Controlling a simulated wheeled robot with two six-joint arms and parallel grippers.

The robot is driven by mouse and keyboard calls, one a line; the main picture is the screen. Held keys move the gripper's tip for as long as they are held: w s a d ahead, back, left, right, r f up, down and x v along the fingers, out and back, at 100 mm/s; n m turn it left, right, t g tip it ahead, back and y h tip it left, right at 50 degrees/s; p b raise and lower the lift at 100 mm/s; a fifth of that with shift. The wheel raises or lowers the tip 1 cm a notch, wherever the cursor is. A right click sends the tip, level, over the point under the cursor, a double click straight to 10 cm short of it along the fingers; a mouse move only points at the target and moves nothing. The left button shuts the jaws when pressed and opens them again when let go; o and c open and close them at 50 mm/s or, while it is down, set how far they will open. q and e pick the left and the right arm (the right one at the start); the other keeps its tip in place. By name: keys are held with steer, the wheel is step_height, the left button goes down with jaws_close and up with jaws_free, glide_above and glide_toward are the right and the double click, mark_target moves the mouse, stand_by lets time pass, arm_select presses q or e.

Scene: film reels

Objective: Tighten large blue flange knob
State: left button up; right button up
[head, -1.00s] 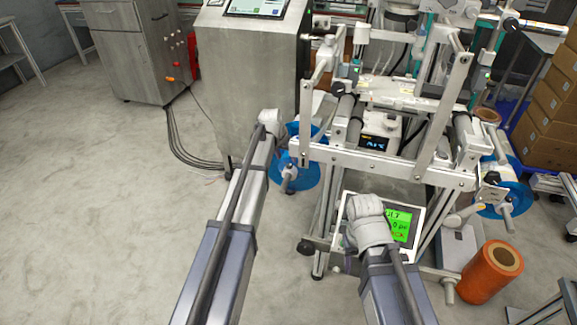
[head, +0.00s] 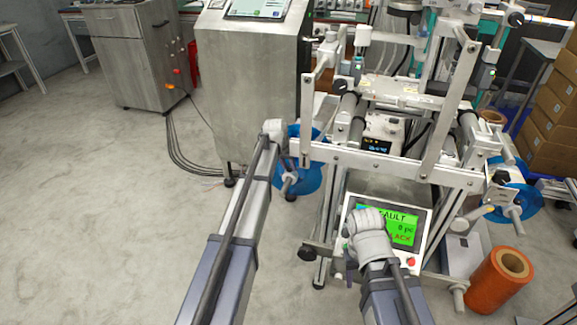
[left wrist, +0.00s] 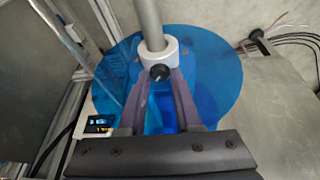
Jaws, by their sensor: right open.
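The large blue flange (left wrist: 215,80) is a round blue disc with a white collar (left wrist: 157,54) around a grey shaft. Its black knob (left wrist: 160,73) sticks out of the collar toward the camera. In the left wrist view my left gripper (left wrist: 161,78) has its fingertips on either side of the knob; whether they press on it is unclear. A gap shows between the fingers. In the head view the blue flange (head: 310,172) is partly covered by my left arm and the machine frame. My right gripper's fingers do not show; only my right arm is visible.
The machine's metal frame (head: 385,165) stands close to the right of the flange. A screen (head: 398,228) sits low in front, behind my right arm. A steel cabinet (head: 250,85) stands behind on the left. An orange roll (head: 497,285) stands at right. The floor at left is clear.

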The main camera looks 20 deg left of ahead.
arm_select(q)
jaws_close()
steer(key=shift+a+m+h, duration=0.1)
steer(key=shift+m+h, duration=0.4)
steer(key=shift+m, duration=1.1)
steer(key=o, duration=0.5)
jaws_free()
steer(key=shift+o, duration=0.2)
